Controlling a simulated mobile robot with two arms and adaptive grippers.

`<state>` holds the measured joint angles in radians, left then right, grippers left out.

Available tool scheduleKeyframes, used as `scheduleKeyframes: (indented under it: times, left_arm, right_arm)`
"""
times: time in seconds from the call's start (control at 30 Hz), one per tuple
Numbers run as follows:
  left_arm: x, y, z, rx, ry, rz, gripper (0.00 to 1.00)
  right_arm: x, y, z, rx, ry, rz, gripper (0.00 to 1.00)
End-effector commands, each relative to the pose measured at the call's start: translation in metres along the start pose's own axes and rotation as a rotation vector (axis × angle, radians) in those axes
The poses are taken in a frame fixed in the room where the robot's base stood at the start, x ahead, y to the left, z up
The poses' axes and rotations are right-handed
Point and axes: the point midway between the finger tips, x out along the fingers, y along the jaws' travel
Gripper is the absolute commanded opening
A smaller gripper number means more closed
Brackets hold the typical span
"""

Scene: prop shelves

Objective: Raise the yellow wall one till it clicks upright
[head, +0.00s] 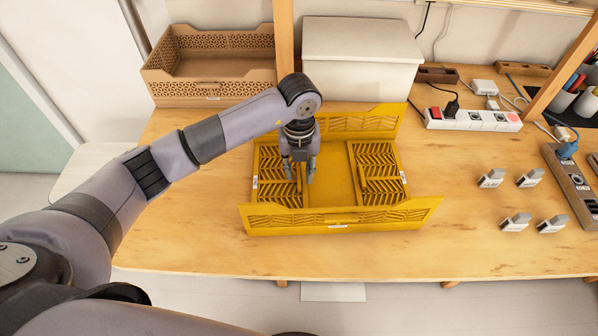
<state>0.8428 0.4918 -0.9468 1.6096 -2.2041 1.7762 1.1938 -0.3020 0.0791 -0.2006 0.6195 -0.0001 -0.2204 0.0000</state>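The yellow folding crate (334,218) sits on the wooden table, its long front and back walls upright. Its two short slatted walls lie folded down inside, a left one (277,178) and a right one (379,172). Small white labels show at the crate's outer left and right edges, too small to read. My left gripper (301,174) points down over the inner part of the left folded wall. Its two fingers are apart with nothing seen between them. I cannot tell whether they touch the wall. My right gripper does not show clearly enough to identify.
A brown crate (212,88) and a lidded white box (360,58) stand behind. A power strip (473,120), several small grey-white plugs (516,222) and another socket strip (575,188) lie to the right. Bare table lies between the yellow crate and the plugs.

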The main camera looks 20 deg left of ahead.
Motion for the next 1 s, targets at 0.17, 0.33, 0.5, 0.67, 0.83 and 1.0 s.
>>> scheduleKeyframes:
  times: [0.17,0.33,0.5,0.67,0.83,1.0]
  left_arm:
    - [0.016,0.000,0.000,0.001,0.001,0.001,0.28]
    - [0.020,0.000,0.000,0.001,0.000,0.000,0.28]
    - [0.019,0.000,0.000,0.001,0.000,0.000,0.28]
    - [0.019,0.000,0.000,0.001,0.000,0.000,0.17]
    - [0.019,0.000,0.000,0.001,0.000,0.000,0.06]
    - [0.019,0.000,0.000,0.001,0.000,0.000,0.00]
  right_arm:
    - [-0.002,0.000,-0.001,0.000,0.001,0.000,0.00]
    - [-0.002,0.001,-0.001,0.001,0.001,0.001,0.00]
    - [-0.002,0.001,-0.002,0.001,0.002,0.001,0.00]
    - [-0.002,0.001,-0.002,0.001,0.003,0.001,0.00]
    - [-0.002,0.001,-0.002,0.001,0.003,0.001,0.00]
    - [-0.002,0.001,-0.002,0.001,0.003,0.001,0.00]
